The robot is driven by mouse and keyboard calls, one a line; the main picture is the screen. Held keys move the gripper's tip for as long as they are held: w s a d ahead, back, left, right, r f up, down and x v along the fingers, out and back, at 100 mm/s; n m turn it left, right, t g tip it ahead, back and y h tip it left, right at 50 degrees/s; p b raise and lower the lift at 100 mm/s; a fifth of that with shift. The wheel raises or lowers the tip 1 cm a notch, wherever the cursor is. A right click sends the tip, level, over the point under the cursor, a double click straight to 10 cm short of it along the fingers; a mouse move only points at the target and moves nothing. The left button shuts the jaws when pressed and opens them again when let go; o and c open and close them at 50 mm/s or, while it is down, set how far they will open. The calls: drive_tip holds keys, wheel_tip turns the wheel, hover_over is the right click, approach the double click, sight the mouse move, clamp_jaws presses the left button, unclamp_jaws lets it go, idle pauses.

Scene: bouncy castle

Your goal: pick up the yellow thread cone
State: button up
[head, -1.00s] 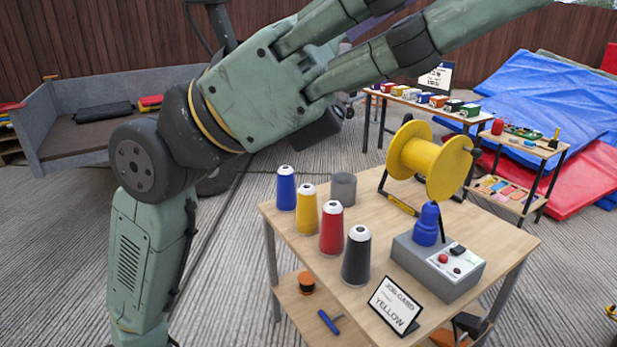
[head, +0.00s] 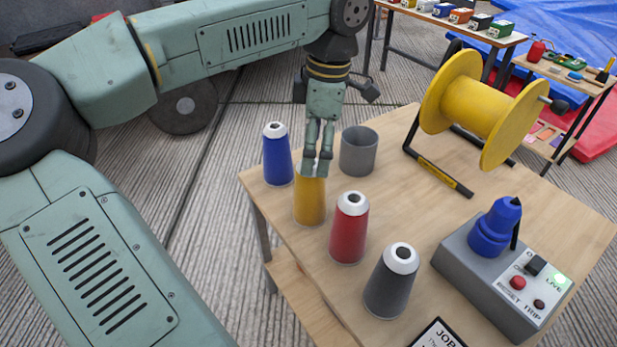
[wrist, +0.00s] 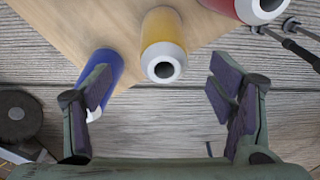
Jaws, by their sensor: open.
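The yellow thread cone (head: 310,207) stands upright on the wooden table between the blue cone (head: 277,160) and the red cone (head: 349,232). My gripper (head: 315,168) points down and covers the yellow cone's top in the head view. In the wrist view my gripper (wrist: 160,85) is open and empty. There the yellow cone (wrist: 164,32) shows its white top, ahead of the gap between the fingers. The blue cone (wrist: 107,68) is partly behind the left finger. I cannot tell the height of the fingertips over the cone.
A dark grey cone (head: 388,285) stands in front of the red one. A grey cup (head: 359,155) is close behind my gripper. A yellow spool (head: 478,105) on a stand and a grey control box (head: 500,275) occupy the table's right side. Bare tabletop (head: 415,215) lies between.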

sight(307, 190)
drive_tip(key=f, duration=0.3)
drive_tip(key=a+f, duration=0.1)
drive_tip(key=f, duration=0.6)
drive_tip(key=shift+s+a+f, duration=0.15)
drive_tip(key=shift+s+f, duration=0.1)
drive_tip(key=shift+f, duration=0.05)
drive_tip(key=shift+c, duration=0.3)
drive_tip(key=c, duration=1.4)
